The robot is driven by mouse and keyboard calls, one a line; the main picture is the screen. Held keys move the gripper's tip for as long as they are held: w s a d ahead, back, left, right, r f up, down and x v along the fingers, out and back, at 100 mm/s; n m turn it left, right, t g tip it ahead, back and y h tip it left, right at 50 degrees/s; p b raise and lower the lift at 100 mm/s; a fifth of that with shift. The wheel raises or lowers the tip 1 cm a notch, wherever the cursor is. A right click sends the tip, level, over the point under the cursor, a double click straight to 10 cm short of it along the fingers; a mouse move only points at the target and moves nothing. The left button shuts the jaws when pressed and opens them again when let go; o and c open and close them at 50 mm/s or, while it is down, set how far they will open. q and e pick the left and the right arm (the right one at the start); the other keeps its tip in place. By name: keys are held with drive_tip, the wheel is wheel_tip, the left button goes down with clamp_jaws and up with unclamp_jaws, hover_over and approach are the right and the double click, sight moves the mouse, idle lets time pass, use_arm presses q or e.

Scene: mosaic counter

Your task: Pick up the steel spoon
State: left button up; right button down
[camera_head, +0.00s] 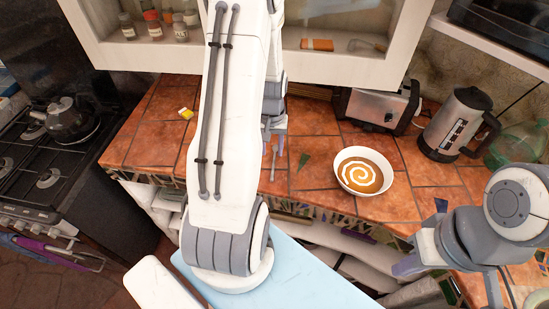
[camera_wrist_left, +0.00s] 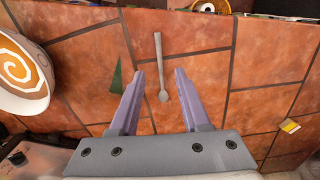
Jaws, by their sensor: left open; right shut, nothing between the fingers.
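The steel spoon (camera_wrist_left: 158,55) lies flat on the terracotta-tiled counter (camera_wrist_left: 215,45). In the left wrist view its handle points up the picture and its bowl end lies between the fingers of my left gripper (camera_wrist_left: 159,84). That gripper is open, with one finger on each side and a gap to the spoon. In the head view the spoon's handle (camera_head: 274,162) shows just in front of my left gripper (camera_head: 273,136), and my left arm hides part of that area. My right gripper (camera_head: 408,266) is shut and empty by the counter's front edge, at the right.
A white bowl of orange soup (camera_head: 362,171) and a green triangular piece (camera_head: 303,161) lie right of the spoon. A toaster (camera_head: 378,106) and a kettle (camera_head: 454,124) stand behind. A small yellow object (camera_head: 186,113) is at left.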

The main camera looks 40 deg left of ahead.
use_arm(q)
hover_over(272, 171)
wheel_tip(272, 171, down, 4)
drive_tip(key=shift+f+p, duration=0.1)
drive_tip(key=shift+p, duration=0.25)
drive_tip(key=shift+d+f+p, duration=0.1)
drive_tip(key=shift+f+p, duration=0.3)
drive_tip(key=shift+p, duration=0.05)
wheel_tip(272, 171, down, 3)
drive_tip(key=shift+f+p, duration=0.1)
drive_tip(key=shift+p, duration=0.65)
drive_tip(key=shift+f, duration=0.6)
drive_tip(key=shift+c, duration=0.4)
clamp_jaws()
